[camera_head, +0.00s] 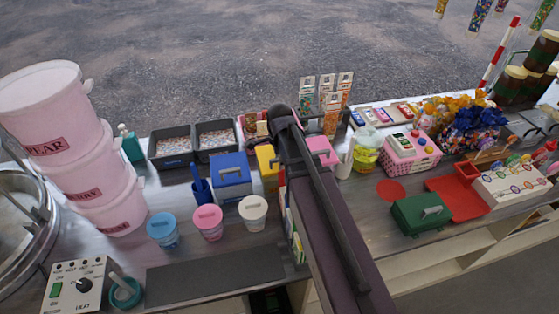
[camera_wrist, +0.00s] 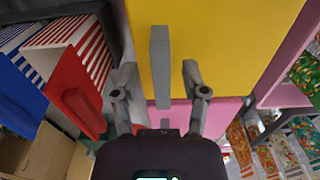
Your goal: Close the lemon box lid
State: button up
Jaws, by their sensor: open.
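The lemon box looks to be the yellow one; its yellow panel (camera_wrist: 225,50) with a grey bar handle (camera_wrist: 160,65) fills the upper middle of the wrist view. In the head view only a strip of the yellow box (camera_head: 267,160) shows beside my arm, which hides the rest. My gripper (camera_wrist: 159,75) is open, with its fingers on either side of the handle's lower end. I cannot tell whether they touch it. How far the lid stands open is not clear from these views. The gripper is hidden in the head view.
A blue box (camera_head: 231,172) stands left of the yellow one and a pink box (camera_head: 321,150) right of it. In the wrist view a red panel (camera_wrist: 75,95) is close on the left. Blue, pink and white tubs (camera_head: 252,208) stand in front. A dark mat (camera_head: 215,272) lies bare.

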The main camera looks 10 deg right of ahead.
jog(key=shift+r, duration=0.1)
notch_tip(320, 180, up, 13)
jog(key=p, duration=1.3)
jog(key=shift+s, duration=0.15)
jog(key=s+n, duration=0.7)
jog(key=n, duration=1.1)
jog(key=s+f+b, duration=0.3)
jog(key=f+b, duration=0.5)
jog(key=shift+f, duration=0.3)
